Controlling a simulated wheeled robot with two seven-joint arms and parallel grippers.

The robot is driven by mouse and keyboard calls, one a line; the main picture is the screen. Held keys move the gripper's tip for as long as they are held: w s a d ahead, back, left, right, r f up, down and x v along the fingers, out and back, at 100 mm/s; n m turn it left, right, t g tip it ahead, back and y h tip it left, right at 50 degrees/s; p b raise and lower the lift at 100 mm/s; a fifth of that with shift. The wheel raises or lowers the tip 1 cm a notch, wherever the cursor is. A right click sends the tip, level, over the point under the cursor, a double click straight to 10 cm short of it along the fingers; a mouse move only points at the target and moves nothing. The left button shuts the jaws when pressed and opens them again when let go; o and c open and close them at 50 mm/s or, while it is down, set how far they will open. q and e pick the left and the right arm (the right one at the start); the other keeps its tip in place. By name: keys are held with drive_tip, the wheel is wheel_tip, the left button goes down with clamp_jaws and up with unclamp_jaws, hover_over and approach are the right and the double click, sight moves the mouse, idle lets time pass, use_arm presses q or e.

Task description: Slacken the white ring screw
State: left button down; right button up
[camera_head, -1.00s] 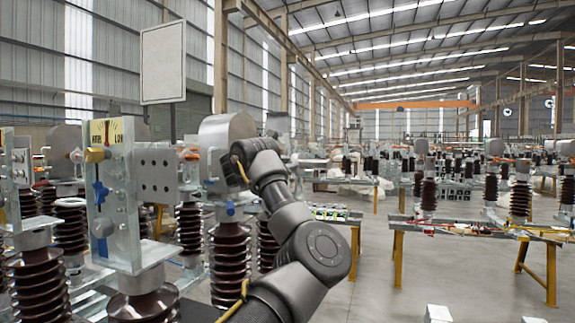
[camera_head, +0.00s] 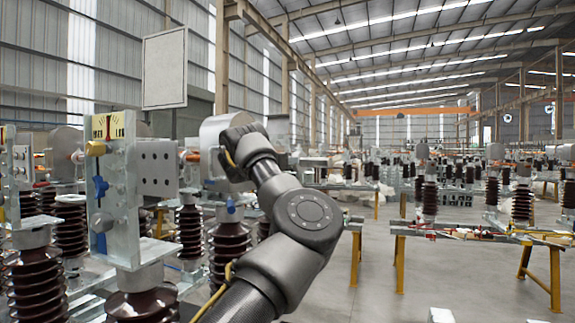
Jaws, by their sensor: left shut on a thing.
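My left arm rises from the bottom middle, and its dark left gripper (camera_head: 230,150) is up against the grey metal drum (camera_head: 212,132) on top of a brown insulator (camera_head: 228,246). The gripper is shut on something. Its fingertips and what they hold are hidden by my own wrist. I cannot make out the white ring screw with certainty. A pale ring-shaped part (camera_head: 70,198) shows at the far left, well apart from the gripper. My right gripper is not in view.
Other brown insulators crowd the left. A yellow-legged workbench (camera_head: 470,234) stands at right, with open floor before it.

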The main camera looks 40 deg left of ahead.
use_arm(q)
drive_tip(key=shift+a+f+n+p, duration=0.15)
drive_tip(key=shift+n+p, duration=0.25)
drive_tip(key=shift+n, duration=2.75)
drive_tip(key=shift+a+f+n+p, duration=0.15)
drive_tip(key=shift+n+p, duration=0.25)
drive_tip(key=shift+n, duration=2.75)
drive_tip(key=shift+r, duration=0.1)
drive_tip(key=c, duration=1.3)
unclamp_jaws()
